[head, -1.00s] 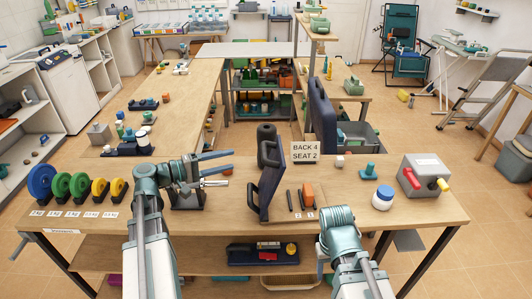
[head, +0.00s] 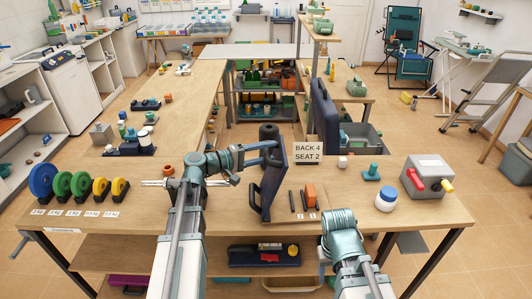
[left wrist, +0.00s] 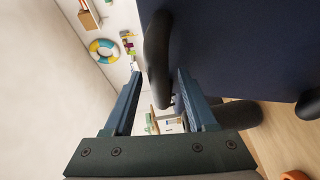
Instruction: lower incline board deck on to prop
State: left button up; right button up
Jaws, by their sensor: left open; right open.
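The incline board's dark blue deck (head: 272,180) stands steeply upright at the middle of the near table, with a black loop handle (head: 253,196) on its left side and a black roller (head: 268,131) at its top. My left gripper (head: 270,152) is open at the deck's upper part. In the left wrist view, a black bar (left wrist: 156,50) lies between the open fingers (left wrist: 158,85), beside the dark blue deck face (left wrist: 245,45); contact cannot be told. A metal bar (head: 155,183) shows behind my left arm; whether it belongs to the prop is unclear. My right gripper's fingers are not visible.
Coloured weight discs (head: 80,186) stand at the table's left. A sign reading BACK 4 SEAT 2 (head: 307,152) and an orange block (head: 310,196) are just right of the deck.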

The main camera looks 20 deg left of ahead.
pick_arm(q)
grip_shut()
dwell(1.4)
